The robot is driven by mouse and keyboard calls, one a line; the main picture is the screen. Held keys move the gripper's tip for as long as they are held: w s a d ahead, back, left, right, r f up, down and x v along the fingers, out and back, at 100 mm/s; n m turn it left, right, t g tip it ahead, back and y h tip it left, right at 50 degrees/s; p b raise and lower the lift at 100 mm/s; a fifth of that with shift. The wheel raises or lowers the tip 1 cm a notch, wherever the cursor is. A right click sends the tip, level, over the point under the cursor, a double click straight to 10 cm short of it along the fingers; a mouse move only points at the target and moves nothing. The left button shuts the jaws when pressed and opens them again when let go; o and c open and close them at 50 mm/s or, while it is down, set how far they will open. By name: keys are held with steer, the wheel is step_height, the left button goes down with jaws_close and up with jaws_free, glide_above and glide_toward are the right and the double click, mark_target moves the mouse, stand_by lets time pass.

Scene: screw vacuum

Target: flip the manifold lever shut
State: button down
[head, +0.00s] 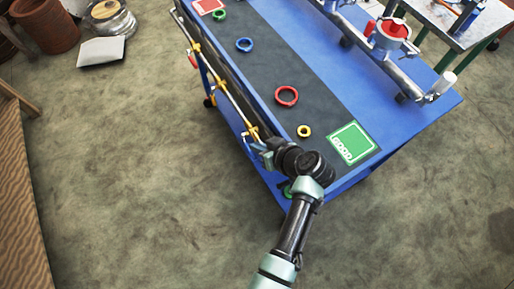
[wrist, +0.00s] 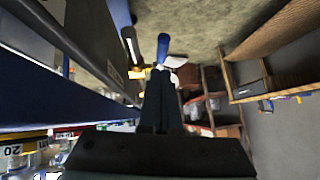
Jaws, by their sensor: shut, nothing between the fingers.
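The manifold is a thin metal pipe (head: 226,93) with yellow fittings, running along the left long side of the blue table. In the wrist view, a blue lever handle (wrist: 163,48) stands out just beyond my fingertips, beside a yellow fitting (wrist: 137,73). A red handle (head: 193,62) shows farther up the pipe in the head view. My gripper (head: 258,150) is at the near end of the pipe, close to its yellow fitting. In the wrist view my gripper (wrist: 160,75) is shut and empty. I cannot tell whether the fingertips touch the blue lever.
The blue table (head: 425,115) carries colored rings, a green sign (head: 353,143) and a large pipe with a red-lined opening (head: 391,34). A wooden piece (head: 20,190) stands at the left. The floor (head: 120,150) between is clear.

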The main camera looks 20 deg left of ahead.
steer(key=shift+s+a+f, duration=0.1)
steer(key=shift+s+f, duration=0.05)
steer(key=shift+f, duration=0.65)
steer(key=b, duration=0.1)
steer(key=f, duration=0.1)
steer(key=f+b, duration=0.1)
steer(key=shift+s+d+f+b, duration=0.2)
steer(key=shift+s+d+b, duration=0.05)
steer(key=shift+d+b, duration=0.05)
steer(key=shift+r, duration=0.15)
